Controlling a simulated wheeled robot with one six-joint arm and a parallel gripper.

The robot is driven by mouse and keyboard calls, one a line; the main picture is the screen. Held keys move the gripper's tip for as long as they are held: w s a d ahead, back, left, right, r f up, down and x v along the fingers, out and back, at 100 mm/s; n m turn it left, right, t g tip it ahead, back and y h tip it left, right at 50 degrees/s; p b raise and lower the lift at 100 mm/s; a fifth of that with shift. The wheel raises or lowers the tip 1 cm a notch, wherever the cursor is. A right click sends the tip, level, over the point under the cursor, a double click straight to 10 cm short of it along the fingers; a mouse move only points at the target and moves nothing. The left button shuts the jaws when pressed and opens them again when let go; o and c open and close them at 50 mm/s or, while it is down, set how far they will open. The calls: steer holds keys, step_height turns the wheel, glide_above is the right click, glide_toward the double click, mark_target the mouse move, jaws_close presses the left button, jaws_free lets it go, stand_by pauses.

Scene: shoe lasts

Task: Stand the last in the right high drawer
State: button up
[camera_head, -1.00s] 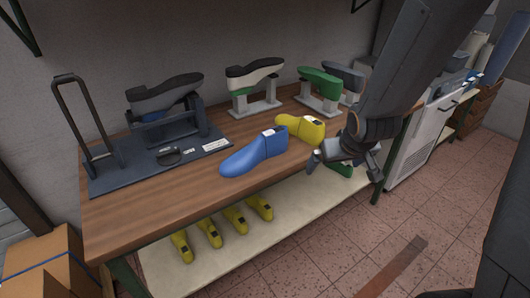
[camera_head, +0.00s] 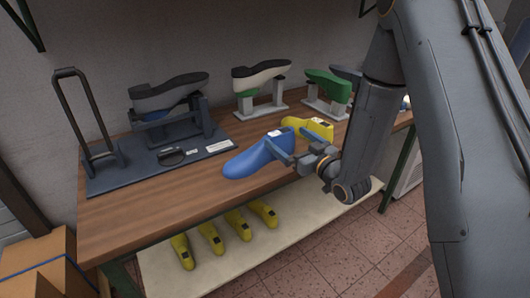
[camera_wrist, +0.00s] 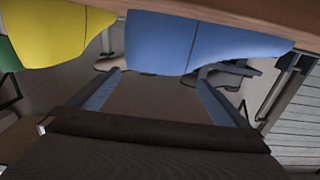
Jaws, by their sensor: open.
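A blue shoe last (camera_head: 252,158) lies on the wooden bench, toe to the left and heel to the right. A yellow last (camera_head: 318,127) lies just behind and to its right. My gripper (camera_head: 287,149) is open at the blue last's heel end. In the wrist view the blue last (camera_wrist: 195,42) is just past my two fingertips (camera_wrist: 160,79); I cannot tell whether they touch it. The yellow last (camera_wrist: 55,32) and a sliver of a green last (camera_wrist: 7,55) show at the left there. No drawer is identifiable in these frames.
Shoe forms on stands (camera_head: 262,85) line the back of the bench (camera_head: 150,205). A dark holder with a tall handle (camera_head: 88,120) is at the left. Several small yellow lasts (camera_head: 238,225) are on the lower shelf. Cardboard boxes (camera_head: 40,260) stand at front left.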

mark_target(282, 136)
steer(key=shift+f+p+x, duration=0.2)
steer(key=shift+p+x, duration=0.3)
steer(key=shift+x, duration=1)
steer(key=shift+f+p+x, duration=0.15)
steer(key=shift+p+x, duration=0.35)
steer(key=shift+x, duration=1)
steer(key=c, duration=1.9)
